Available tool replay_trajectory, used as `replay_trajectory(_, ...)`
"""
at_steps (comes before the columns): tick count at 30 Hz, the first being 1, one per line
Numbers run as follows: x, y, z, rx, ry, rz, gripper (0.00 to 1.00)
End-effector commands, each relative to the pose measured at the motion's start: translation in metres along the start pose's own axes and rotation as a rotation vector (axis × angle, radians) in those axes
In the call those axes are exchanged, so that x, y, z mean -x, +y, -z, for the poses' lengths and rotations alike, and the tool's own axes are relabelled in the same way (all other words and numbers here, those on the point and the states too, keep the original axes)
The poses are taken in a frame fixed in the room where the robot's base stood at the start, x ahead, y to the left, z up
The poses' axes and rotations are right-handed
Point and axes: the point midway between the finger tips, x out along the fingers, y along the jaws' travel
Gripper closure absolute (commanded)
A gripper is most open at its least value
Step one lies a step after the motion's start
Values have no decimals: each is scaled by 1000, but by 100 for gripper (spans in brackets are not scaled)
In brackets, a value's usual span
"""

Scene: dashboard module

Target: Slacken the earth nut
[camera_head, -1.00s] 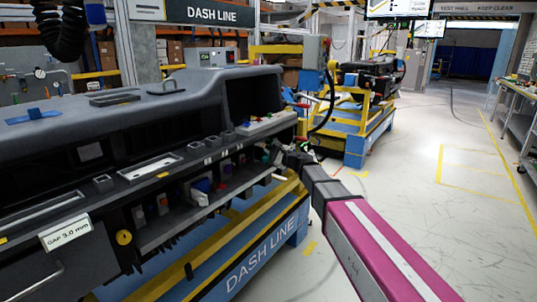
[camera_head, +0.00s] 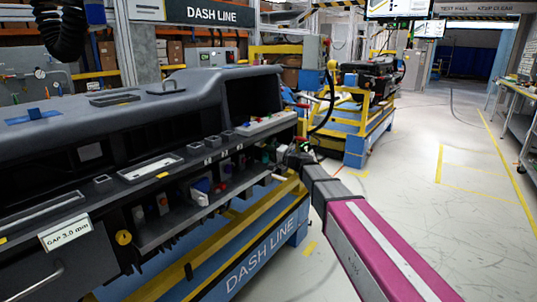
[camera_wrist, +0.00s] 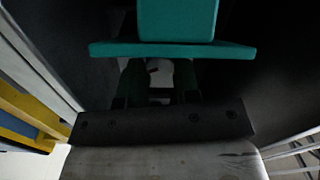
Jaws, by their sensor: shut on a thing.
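My gripper (camera_head: 290,155) is at the right end of the dashboard module (camera_head: 100,112), by its open lower side; it is small and dark in the head view. In the wrist view, a teal block with a wide flange (camera_wrist: 178,49) lies across the far end of my gripper (camera_wrist: 160,75). The dark green fingers reach up to this teal part, and my gripper is shut on it. A small pale shape shows between the fingers. The fingertips are hidden behind the flange. I cannot make out the earth nut in either view.
The module rests on a blue and yellow stand (camera_head: 255,255) marked DASH LINE. Small coloured parts (camera_head: 203,188) sit along its lower ledge. A second stand (camera_head: 362,140) is behind. The floor (camera_head: 430,200) to the right is clear, with a bench (camera_head: 525,130) at the far right.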

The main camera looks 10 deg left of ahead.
Motion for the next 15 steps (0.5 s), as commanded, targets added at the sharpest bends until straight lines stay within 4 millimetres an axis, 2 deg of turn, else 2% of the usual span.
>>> replay_trajectory(15, 1, 1, -1, 484, -13, -3, 94)
